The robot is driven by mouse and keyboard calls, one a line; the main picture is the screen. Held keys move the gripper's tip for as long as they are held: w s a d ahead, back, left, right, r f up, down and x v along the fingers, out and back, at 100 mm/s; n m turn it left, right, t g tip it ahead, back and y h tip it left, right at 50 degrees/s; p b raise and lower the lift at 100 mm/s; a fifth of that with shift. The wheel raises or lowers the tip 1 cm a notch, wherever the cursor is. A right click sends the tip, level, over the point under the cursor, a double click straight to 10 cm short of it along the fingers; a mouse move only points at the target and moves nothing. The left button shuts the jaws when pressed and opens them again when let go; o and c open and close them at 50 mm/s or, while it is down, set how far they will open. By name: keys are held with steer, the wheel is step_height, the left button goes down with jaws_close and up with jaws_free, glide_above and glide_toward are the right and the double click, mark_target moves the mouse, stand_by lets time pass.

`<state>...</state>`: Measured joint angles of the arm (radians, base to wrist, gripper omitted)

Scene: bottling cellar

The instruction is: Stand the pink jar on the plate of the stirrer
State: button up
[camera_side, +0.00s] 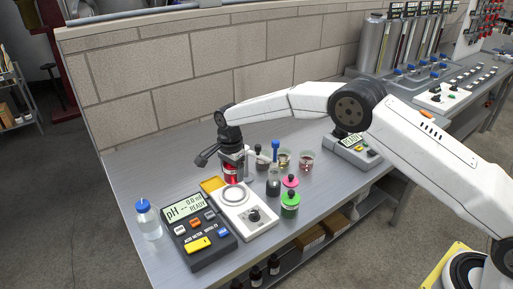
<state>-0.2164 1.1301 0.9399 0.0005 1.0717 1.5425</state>
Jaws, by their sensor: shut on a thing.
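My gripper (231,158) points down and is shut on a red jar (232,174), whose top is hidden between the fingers. The red jar is upright, just behind and above the round plate (234,196) of the white stirrer (247,213); I cannot tell if it touches anything below. The stirrer's plate looks bare. A jar with a pink top (291,181) stands on the bench to the right, partly hidden behind a green jar (290,203).
A pH meter (197,229) lies left of the stirrer, with a blue-capped bottle (147,220) beyond it. A yellow block (211,185) is behind the stirrer.

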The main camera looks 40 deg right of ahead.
mark_target(234, 194)
steer(key=shift+f, duration=1.95)
steer(key=shift+f, duration=1.1)
stand_by(1.9)
steer(key=o, duration=1.3)
steer(key=shift+r, duration=0.1)
steer(key=shift+r, duration=2.85)
steer(key=shift+r, duration=0.1)
